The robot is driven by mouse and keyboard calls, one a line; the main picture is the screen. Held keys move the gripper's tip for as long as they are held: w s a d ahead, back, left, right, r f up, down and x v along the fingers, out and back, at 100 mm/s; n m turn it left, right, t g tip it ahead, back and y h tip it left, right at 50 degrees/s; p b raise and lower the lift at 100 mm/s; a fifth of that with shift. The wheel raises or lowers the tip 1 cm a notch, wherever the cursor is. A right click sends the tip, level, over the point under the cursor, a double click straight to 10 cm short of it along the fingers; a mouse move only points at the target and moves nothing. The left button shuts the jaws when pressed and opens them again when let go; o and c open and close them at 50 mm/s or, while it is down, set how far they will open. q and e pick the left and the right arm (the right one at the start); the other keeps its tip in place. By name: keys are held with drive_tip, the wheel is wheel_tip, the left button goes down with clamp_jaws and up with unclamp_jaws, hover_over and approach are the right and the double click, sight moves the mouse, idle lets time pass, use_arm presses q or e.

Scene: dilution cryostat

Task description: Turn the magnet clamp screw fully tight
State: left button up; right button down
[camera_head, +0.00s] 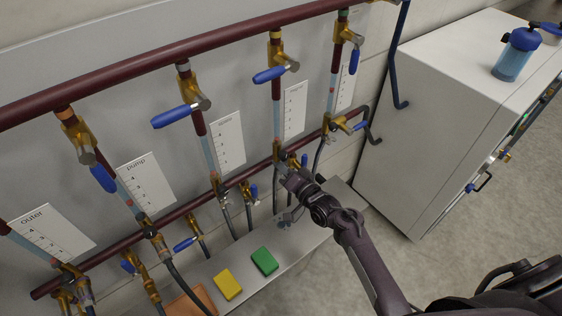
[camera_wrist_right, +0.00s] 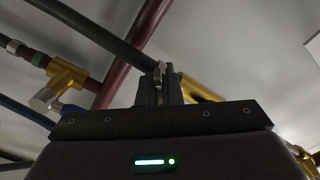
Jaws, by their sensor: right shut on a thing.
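My right gripper (camera_head: 287,172) reaches in from the lower right to the lower dark red pipe, at the foot of one of the clear upright tubes. In the right wrist view its fingers (camera_wrist_right: 159,88) are shut on a small metallic piece, which looks like the clamp screw (camera_wrist_right: 158,76). A brass fitting (camera_wrist_right: 200,88) sits just right of the fingers there. In the head view the gripper hides most of the screw and clamp, so how tight it is cannot be told. The label (camera_head: 295,110) above this line is too small to read. My left gripper is not in view.
Blue-handled valves (camera_head: 270,74) hang along the upper red pipe (camera_head: 150,55). Hoses and brass fittings crowd the lower pipe. A grey ledge (camera_head: 300,240) below carries a yellow block (camera_head: 228,284) and a green block (camera_head: 264,261). A white cabinet (camera_head: 430,130) stands to the right.

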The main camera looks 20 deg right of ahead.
drive_tip(key=shift+m+p, duration=1.5)
drive_tip(key=shift+m, duration=2.3)
drive_tip(key=c, duration=1.6)
unclamp_jaws()
drive_tip(key=shift+f, duration=0.1)
drive_tip(key=v, duration=0.7)
drive_tip(key=shift+s+d, duration=0.2)
drive_tip(key=shift+s, duration=0.15)
